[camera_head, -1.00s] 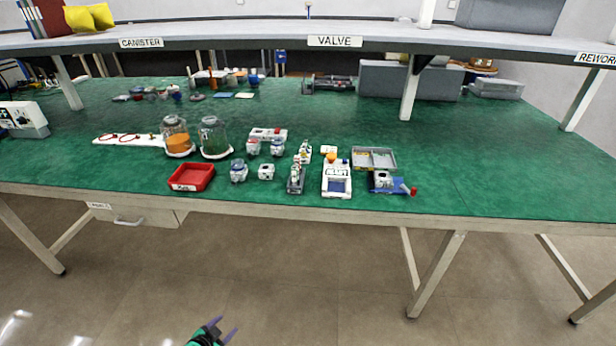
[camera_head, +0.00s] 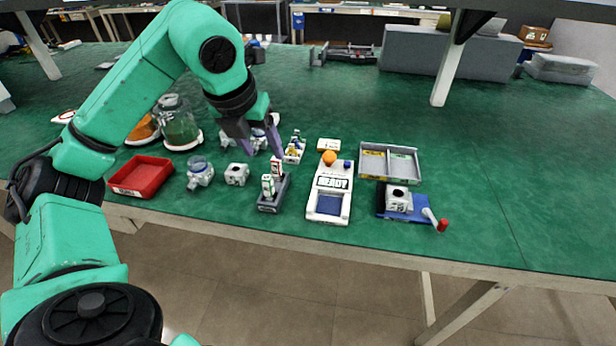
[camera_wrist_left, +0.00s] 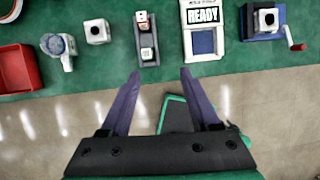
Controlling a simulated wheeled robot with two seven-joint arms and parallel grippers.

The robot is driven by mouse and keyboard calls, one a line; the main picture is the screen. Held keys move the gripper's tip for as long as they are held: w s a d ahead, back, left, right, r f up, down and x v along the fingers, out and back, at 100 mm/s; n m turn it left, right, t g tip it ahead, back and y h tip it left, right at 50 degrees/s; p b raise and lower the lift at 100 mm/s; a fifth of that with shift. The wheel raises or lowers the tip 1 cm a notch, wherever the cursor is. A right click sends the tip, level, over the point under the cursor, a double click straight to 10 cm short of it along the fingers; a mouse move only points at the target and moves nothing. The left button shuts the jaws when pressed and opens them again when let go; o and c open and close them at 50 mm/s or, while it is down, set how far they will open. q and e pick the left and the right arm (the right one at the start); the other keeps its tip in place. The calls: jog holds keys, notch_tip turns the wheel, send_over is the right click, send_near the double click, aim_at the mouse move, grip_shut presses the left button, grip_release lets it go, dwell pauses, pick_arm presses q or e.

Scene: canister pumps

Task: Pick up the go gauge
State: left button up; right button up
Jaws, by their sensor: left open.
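A dark grey holder (camera_head: 273,204) near the table's front edge carries two small white blocks. The front block (camera_head: 268,186) has a green mark and looks like the go gauge; the one behind it (camera_head: 277,166) has a red mark. In the left wrist view the green-marked block (camera_wrist_left: 147,53) and red-marked block (camera_wrist_left: 142,22) stand in the holder (camera_wrist_left: 149,38), beyond the fingertips. My left gripper (camera_head: 258,150) is open and empty, its purple fingers pointing down; it also shows in the wrist view (camera_wrist_left: 159,74). My right gripper is not in view.
A white READY device (camera_head: 329,205) stands right of the holder. A blue-based fixture with a red-knobbed crank (camera_head: 405,205) and a grey divided tray (camera_head: 390,160) are farther right. A red tray (camera_head: 141,176) and white cube (camera_head: 237,174) are left.

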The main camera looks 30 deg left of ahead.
pick_arm(q)
jog(key=a+y, duration=0.1)
jog(key=b, duration=0.1)
send_near(266, 178)
notch_tip(266, 178, down, 2)
jog(key=x, duration=0.9)
jog(key=shift+w+r, duration=0.2)
jog(key=shift+w, duration=0.15)
jog(key=shift+r, duration=0.1)
grip_shut()
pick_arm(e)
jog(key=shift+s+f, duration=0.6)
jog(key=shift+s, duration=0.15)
